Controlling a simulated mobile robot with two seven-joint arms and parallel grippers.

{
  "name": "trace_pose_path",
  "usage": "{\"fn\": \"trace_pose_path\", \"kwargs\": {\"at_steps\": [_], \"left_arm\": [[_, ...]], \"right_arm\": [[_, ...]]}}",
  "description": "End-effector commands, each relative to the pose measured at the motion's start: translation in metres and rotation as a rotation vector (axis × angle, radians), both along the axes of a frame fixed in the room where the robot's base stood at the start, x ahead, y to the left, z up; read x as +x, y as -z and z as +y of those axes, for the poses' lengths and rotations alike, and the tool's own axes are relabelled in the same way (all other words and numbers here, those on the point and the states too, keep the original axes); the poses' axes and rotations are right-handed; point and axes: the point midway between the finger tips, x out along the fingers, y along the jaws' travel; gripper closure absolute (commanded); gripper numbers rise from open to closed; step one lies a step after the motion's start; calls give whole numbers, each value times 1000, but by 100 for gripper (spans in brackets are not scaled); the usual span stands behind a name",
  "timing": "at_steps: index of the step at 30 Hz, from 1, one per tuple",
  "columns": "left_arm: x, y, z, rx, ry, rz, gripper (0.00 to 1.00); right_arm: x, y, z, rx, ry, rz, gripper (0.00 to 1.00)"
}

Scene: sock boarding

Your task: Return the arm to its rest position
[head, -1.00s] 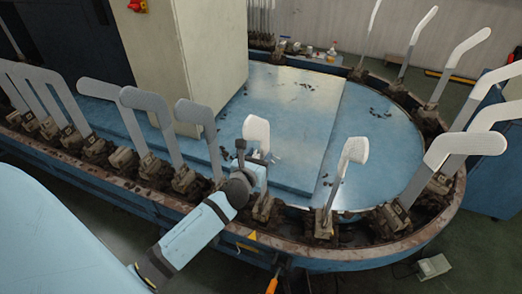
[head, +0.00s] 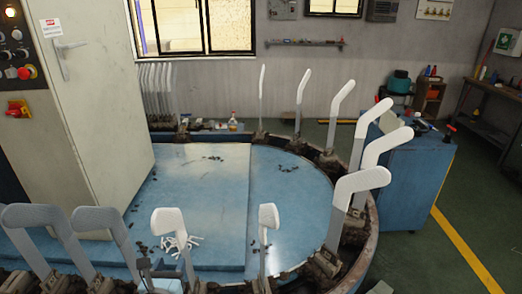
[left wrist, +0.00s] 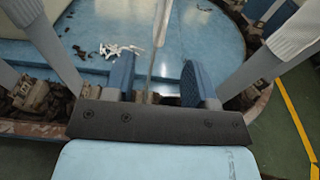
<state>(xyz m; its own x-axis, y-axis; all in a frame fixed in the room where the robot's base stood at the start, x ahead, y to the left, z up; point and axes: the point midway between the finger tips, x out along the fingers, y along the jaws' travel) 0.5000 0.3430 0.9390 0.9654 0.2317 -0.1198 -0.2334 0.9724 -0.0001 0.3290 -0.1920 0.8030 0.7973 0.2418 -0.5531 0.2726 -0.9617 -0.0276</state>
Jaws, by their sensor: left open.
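My left gripper (left wrist: 157,82) shows in the left wrist view with its two blue fingers spread apart. A thin upright sock board (left wrist: 160,25) is seen edge-on between the fingers; I cannot tell whether it touches them. In the head view, only part of my left gripper (head: 163,271) shows at the bottom edge, below a board with a white sock (head: 168,222). The rest of that arm is out of the frame there. My right gripper is in neither view.
Other boards stand around the blue oval table (head: 215,185), among them a grey one (head: 100,220) and white-socked ones (head: 268,215), (head: 362,182). White scraps (head: 180,243) lie on the table.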

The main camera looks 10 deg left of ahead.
Motion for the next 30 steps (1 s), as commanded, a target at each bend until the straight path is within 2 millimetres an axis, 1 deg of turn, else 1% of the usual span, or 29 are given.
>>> {"fn": "trace_pose_path", "kwargs": {"at_steps": [2,5,8,9,11,12,14,15,17,18,21,24,25,27,30], "left_arm": [[-1,0,-1,-25,0,1,49],[-11,6,-10,-215,-2,4,49],[-29,17,-27,-557,-26,13,49],[-37,21,-35,-724,-46,20,49],[-52,29,-47,-981,-91,31,49],[-62,33,-56,-1153,-129,40,49],[-77,39,-69,-1405,-199,54,49],[-87,42,-77,-1573,-253,61,49],[-103,46,-91,-1818,-349,73,49],[-113,48,-99,-1973,-422,79,49],[-137,51,-118,-2314,-613,84,49],[-155,53,-132,-2566,-790,79,49],[-159,53,-136,-2623,-836,76,49],[-167,54,-141,-2722,-922,69,49],[-172,55,-145,-2795,-988,62,49]], "right_arm": [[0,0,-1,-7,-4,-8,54],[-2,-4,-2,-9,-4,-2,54],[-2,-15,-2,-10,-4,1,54],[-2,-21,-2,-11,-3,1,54],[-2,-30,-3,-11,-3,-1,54],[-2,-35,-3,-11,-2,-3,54],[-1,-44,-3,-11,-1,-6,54],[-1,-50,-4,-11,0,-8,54],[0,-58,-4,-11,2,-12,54],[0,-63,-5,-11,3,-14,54],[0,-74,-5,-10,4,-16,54],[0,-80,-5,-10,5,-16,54],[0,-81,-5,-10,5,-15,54],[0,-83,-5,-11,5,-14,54],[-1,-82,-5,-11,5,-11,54]]}}
